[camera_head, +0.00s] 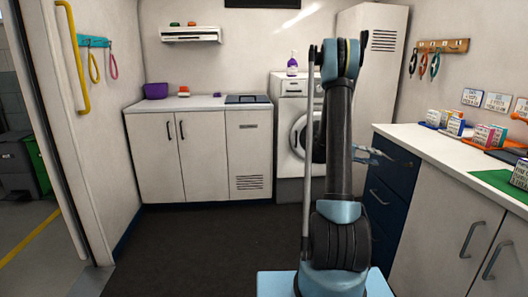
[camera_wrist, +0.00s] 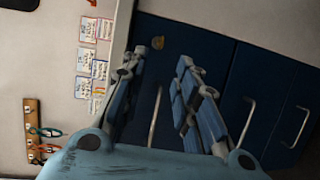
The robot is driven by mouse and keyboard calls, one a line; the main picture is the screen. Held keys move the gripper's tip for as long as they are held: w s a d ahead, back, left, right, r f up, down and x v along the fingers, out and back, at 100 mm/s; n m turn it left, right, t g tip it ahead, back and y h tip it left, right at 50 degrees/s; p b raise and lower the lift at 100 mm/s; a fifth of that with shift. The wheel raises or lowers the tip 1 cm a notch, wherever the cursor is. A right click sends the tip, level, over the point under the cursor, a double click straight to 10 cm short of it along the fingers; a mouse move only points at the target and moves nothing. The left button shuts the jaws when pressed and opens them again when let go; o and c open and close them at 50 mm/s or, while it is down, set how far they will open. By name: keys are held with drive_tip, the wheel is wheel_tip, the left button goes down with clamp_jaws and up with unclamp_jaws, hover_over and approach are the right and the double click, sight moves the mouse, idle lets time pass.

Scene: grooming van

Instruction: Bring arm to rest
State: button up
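My arm (camera_head: 338,150) stands upright in the middle of the head view, in front of the washing machine. Its gripper (camera_head: 378,154) points right, partly hidden behind the arm, close to the dark blue drawers beside the right counter. In the wrist view, the two blue fingers of my gripper (camera_wrist: 160,62) are spread apart with nothing between them. The dark blue drawer fronts (camera_wrist: 225,50) lie beyond the fingers, tilted in that view.
The right counter (camera_head: 450,160) holds several small card boxes and a green mat (camera_head: 495,183). White cabinets (camera_head: 190,155) and a washing machine (camera_head: 297,110) line the back wall. A purple bowl (camera_head: 156,91) stands on the back counter. The dark floor (camera_head: 220,240) is clear at left.

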drive_tip(key=s+a+r+n+t+y, duration=0.1)
drive_tip(key=s+a+r+t+y, duration=0.1)
drive_tip(key=s+a+y, duration=0.4)
drive_tip(key=s+a+r+n+t+y, duration=0.1)
drive_tip(key=s+a+r+t, duration=0.1)
drive_tip(key=s+a, duration=0.65)
drive_tip(key=s+a+f+t+y, duration=0.1)
drive_tip(key=s+a+f+y, duration=0.3)
drive_tip(key=s+a, duration=0.5)
drive_tip(key=s+a+f+t+y, duration=0.1)
drive_tip(key=s+a+f+y, duration=0.3)
drive_tip(key=s+a, duration=0.5)
drive_tip(key=s+f, duration=0.1)
drive_tip(key=s, duration=0.1)
drive_tip(key=shift+s+f+n+y, duration=0.15)
drive_tip(key=shift+s+n+y, duration=0.15)
drive_tip(key=shift+n, duration=0.1)
drive_tip(key=shift+s+a, duration=0.1)
